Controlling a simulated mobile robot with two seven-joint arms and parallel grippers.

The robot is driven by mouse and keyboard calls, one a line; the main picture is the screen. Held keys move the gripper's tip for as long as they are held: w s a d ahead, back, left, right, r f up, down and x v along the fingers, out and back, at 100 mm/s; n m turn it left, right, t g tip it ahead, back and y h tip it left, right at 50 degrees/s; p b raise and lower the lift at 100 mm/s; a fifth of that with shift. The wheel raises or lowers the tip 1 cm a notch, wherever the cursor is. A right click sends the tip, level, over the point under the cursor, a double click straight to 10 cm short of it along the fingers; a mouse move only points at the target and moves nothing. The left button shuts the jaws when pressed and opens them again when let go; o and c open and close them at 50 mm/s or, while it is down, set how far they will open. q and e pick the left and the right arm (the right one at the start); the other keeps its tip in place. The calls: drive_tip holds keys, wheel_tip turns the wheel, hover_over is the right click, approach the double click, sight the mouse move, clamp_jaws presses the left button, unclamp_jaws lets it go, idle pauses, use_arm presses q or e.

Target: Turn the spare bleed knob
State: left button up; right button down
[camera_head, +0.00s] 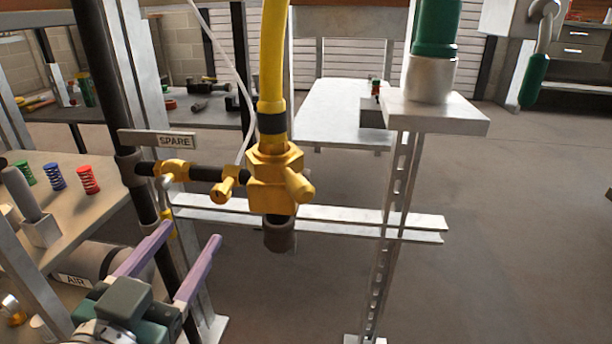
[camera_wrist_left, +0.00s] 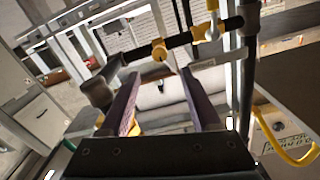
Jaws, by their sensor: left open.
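The spare bleed knob (camera_head: 225,189) is a small yellow knob on a dark horizontal pipe, right of the SPARE sign (camera_head: 175,141). A larger yellow valve body (camera_head: 274,178) stands right of it, under a yellow hose. My left gripper (camera_head: 189,236) is open and empty, its two lilac fingers apart, below and left of the knob in the head view. In the left wrist view the knob (camera_wrist_left: 159,49) shows beyond the open gripper (camera_wrist_left: 160,78), roughly in line with the gap between the fingers and apart from them. My right gripper is not in view.
A dark vertical pipe (camera_head: 103,85) stands close to my left arm. A bench with coloured springs (camera_head: 88,180) is at the left. A metal post (camera_head: 384,290) with rails (camera_head: 420,235) stands at the right. Open floor (camera_head: 530,200) lies beyond it.

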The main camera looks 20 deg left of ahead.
sight(218, 197)
use_arm(q)
drive_tip(key=b+x, duration=0.3)
drive_tip(key=x, duration=0.5)
drive_tip(key=shift+w+a, duration=0.1)
drive_tip(key=shift+w, duration=0.15)
drive_tip(key=shift+w+a+b, duration=0.15)
drive_tip(key=shift+w+b, duration=0.15)
drive_tip(key=shift+w, duration=0.25)
clamp_jaws()
